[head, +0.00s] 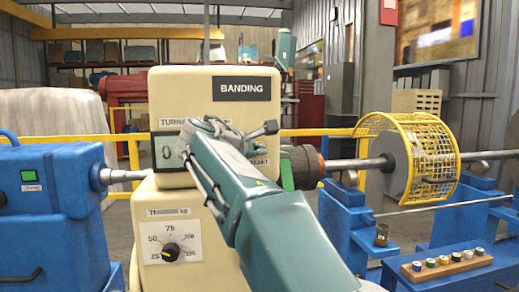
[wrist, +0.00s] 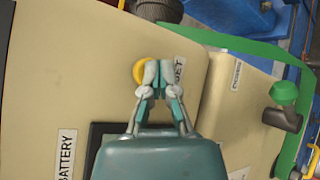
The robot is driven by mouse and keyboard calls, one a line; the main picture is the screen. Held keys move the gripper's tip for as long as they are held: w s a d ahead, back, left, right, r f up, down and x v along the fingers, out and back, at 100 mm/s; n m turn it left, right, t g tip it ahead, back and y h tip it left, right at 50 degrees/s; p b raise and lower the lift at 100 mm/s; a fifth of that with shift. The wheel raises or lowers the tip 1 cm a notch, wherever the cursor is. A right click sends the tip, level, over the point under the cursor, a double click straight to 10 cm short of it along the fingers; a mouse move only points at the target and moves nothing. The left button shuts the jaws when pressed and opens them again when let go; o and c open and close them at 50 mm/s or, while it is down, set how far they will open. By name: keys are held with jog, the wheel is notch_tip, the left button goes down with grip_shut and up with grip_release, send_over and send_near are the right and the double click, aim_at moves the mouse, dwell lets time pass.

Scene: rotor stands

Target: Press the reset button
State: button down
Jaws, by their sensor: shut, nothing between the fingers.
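The reset button (wrist: 138,72) is a yellow round shape on the cream machine face in the wrist view, beside a label (wrist: 180,70) whose visible letters end in "ET". My gripper (wrist: 158,76) is shut and empty, its fingertips over the right part of the button and hiding it. I cannot tell whether they touch or press it. In the head view my arm crosses the front of the cream machine (head: 225,85) and hides the button. A label ending in "ESET" (head: 260,161) shows just right of my arm.
A counter window (head: 168,150) and a dial (head: 170,252) are on the machine's left side. A green knob on a dark lever (wrist: 284,92) stands to the right in the wrist view. A yellow cage guard (head: 425,140) and a wooden tray of small spools (head: 445,265) are at right.

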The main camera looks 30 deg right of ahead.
jog(key=shift+s, duration=0.1)
jog(key=shift+s+a, duration=0.2)
jog(key=shift+s, duration=0.5)
jog(key=s, duration=0.2)
jog(key=s+a, duration=0.1)
jog(key=s, duration=0.1)
jog(key=shift+s+a, duration=0.2)
jog(key=shift+s, duration=0.2)
dwell(0.5)
